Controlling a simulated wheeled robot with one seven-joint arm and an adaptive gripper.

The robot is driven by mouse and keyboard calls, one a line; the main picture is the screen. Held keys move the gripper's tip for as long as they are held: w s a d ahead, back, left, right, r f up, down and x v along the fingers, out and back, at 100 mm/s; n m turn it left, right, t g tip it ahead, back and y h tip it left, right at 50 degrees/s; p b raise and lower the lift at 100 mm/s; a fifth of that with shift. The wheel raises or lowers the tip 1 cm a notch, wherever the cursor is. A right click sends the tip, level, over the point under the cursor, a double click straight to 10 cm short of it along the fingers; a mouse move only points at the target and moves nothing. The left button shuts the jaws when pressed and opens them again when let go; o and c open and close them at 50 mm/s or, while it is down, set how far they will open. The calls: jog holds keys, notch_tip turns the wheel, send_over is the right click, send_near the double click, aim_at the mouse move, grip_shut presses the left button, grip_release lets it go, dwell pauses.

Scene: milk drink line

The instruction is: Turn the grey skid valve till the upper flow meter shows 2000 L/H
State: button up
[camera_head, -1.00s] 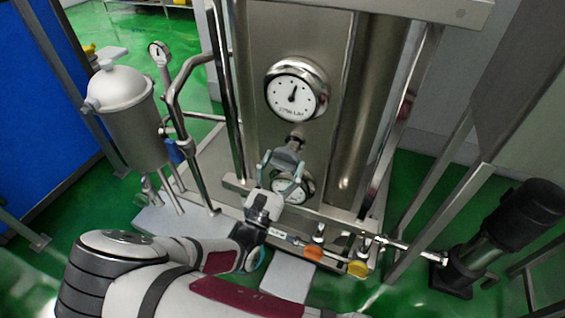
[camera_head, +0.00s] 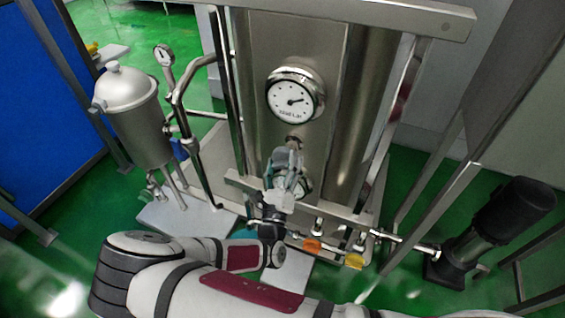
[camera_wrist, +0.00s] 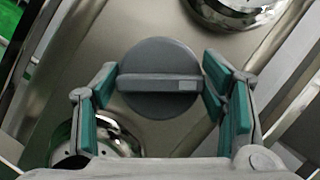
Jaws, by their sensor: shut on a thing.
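The grey skid valve (camera_wrist: 158,54) is a round knob with a raised bar across it, in the middle of the wrist view. My gripper (camera_wrist: 160,86) is shut on it, with the teal-padded fingers at the two ends of the bar. In the head view my gripper (camera_head: 287,163) is at the front of the steel skid, and it mostly hides the valve. The upper flow meter (camera_head: 295,99) is the large white dial above it. Its needle points right and slightly up; its small L/H digits are too blurred to read surely.
A lower dial (camera_head: 305,187) is partly hidden behind my gripper. A steel vessel (camera_head: 137,115) and a small gauge (camera_head: 164,55) stand at left. Orange (camera_head: 312,244) and yellow (camera_head: 354,261) parts sit along the low pipe. A black pump (camera_head: 490,235) stands at right.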

jog(key=shift+f+n, duration=0.1)
jog(key=shift+n, duration=0.2)
jog(key=o, duration=0.9)
jog(key=v, duration=1.2)
